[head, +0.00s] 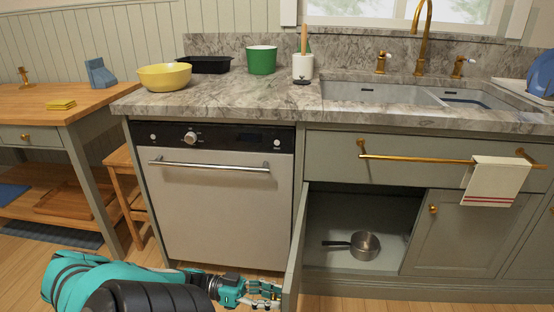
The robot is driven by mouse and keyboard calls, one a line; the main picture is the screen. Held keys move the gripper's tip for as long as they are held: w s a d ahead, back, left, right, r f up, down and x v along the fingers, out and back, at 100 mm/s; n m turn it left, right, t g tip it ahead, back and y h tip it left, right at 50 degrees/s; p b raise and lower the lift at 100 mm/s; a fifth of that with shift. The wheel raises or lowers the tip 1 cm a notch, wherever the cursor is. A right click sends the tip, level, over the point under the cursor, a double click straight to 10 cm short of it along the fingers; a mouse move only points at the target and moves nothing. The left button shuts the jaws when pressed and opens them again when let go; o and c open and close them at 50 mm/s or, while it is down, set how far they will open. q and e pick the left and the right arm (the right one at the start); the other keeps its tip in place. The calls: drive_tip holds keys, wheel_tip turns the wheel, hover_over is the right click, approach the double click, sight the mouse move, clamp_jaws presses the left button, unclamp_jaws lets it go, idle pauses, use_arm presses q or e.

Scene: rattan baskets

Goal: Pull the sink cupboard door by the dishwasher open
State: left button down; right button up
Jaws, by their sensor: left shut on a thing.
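The sink cupboard door (295,262) by the dishwasher (215,212) stands open, swung out towards me and seen nearly edge-on. My left gripper (266,293) is low in front of the dishwasher, at the outer face of this door near its free edge. It is shut on the door's knob, which the fingers hide. The cupboard interior (325,215) shows, with a metal saucepan (366,245) on its floor, handle to the left. My right gripper is not in view.
The neighbouring door (465,240) with a brass knob (433,209) is shut. A brass rail (430,159) with a striped towel (495,182) runs above. A wooden table (65,103) and stool (126,185) stand at the left. Bowls and pots sit on the stone counter (215,98).

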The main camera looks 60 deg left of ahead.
use_arm(q)
drive_tip(key=c, duration=1.3)
unclamp_jaws()
drive_tip(key=shift+o, duration=0.2)
drive_tip(key=v, duration=1.2)
